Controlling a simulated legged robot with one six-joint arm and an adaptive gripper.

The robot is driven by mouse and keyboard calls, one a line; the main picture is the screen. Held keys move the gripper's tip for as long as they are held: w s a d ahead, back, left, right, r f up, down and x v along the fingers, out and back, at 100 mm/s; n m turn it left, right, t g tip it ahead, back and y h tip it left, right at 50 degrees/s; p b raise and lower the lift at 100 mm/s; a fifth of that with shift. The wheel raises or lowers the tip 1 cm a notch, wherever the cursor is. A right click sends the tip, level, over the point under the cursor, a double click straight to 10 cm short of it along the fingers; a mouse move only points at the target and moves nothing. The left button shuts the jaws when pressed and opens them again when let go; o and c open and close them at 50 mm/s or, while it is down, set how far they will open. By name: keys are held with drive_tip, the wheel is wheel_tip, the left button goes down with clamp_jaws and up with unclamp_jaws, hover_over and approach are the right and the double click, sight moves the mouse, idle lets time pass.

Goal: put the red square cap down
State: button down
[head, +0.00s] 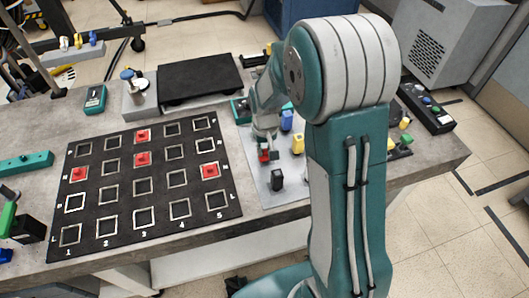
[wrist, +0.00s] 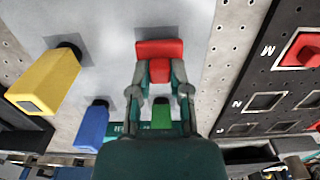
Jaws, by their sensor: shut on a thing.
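My gripper (head: 265,145) is over the pale grey sheet (head: 262,184), right of the black grid board. In the wrist view, its two fingers (wrist: 160,78) are shut on a red square cap (wrist: 159,48). The cap also shows small and partly hidden below my gripper in the head view (head: 264,156). I cannot tell whether the cap touches the sheet. The black board (head: 122,217) has rows of square frames, and several other red caps sit in it, one of them near its right edge (head: 210,171).
A green block (wrist: 161,113) shows between my fingers' bases. A black plate (head: 200,78) lies behind the board. My arm hides part of the table's right side.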

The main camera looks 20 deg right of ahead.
drive_tip(key=shift+d+f, duration=0.25)
drive_tip(key=shift+f, duration=0.7)
drive_tip(key=shift+a, duration=0.1)
drive_tip(key=c, duration=0.6)
unclamp_jaws()
drive_tip(key=shift+a, duration=0.15)
